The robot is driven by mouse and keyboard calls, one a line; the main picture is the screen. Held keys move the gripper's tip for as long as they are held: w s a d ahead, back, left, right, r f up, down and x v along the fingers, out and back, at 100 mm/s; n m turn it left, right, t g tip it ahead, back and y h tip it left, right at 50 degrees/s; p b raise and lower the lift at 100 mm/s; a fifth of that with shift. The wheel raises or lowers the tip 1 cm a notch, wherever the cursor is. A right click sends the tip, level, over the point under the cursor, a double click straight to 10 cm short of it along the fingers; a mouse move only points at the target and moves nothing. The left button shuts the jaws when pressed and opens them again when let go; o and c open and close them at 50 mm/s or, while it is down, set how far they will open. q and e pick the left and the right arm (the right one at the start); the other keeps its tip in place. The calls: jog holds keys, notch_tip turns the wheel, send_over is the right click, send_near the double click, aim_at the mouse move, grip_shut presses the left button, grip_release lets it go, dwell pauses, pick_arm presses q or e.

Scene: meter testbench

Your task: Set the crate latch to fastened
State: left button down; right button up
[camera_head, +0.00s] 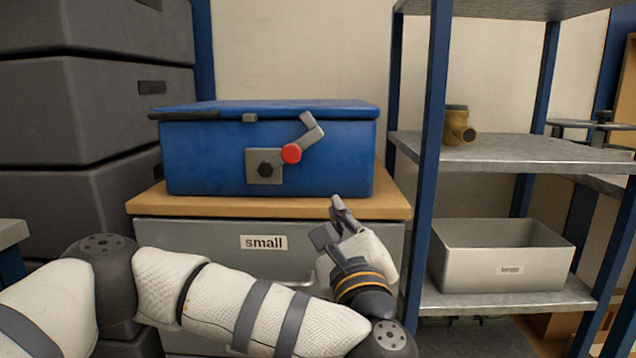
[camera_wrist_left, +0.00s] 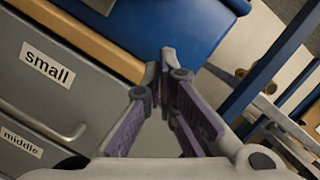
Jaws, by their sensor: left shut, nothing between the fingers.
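A blue crate (camera_head: 205,155) with a closed lid (camera_head: 300,107) sits on a wooden top in the head view. On its front is the latch: a grey plate (camera_head: 252,178) with a dark bolt, a red round knob (camera_head: 291,153) and a grey lever arm (camera_head: 312,128) that points up and right. My left gripper (camera_head: 335,218) is below and right of the latch, in front of the wooden edge, apart from the latch, shut and empty. The left wrist view shows its fingers (camera_wrist_left: 167,75) together in front of the blue crate (camera_wrist_left: 190,30). My right gripper is in neither view.
The crate stands on a grey drawer cabinet with a wooden top (camera_head: 150,203) and a "small" label (camera_head: 264,242). A blue-posted shelf (camera_head: 500,152) on the right holds a brass fitting (camera_head: 459,128) and a grey bin (camera_head: 500,262). Dark stacked boxes (camera_head: 90,110) stand left.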

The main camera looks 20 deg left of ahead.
aim_at(315, 155)
pick_arm(q)
jog(key=shift+s+a+r, duration=0.1)
jog(key=shift+s+r, duration=0.1)
jog(key=shift+w, duration=0.1)
jog(key=x, duration=0.9)
jog(key=shift+w+a+r, duration=0.1)
jog(key=shift+w+a, duration=0.05)
jog(key=shift+w, duration=0.1)
jog(key=a+r, duration=0.1)
jog(key=a+r+p, duration=0.1)
jog(key=r, duration=0.1)
jog(key=shift+s+p, duration=0.15)
jog(key=shift+p, duration=0.15)
jog(key=shift+a+r, duration=0.1)
jog(key=shift+r, duration=0.05)
jog(key=shift+r+n, duration=0.1)
jog(key=shift+n, duration=0.3)
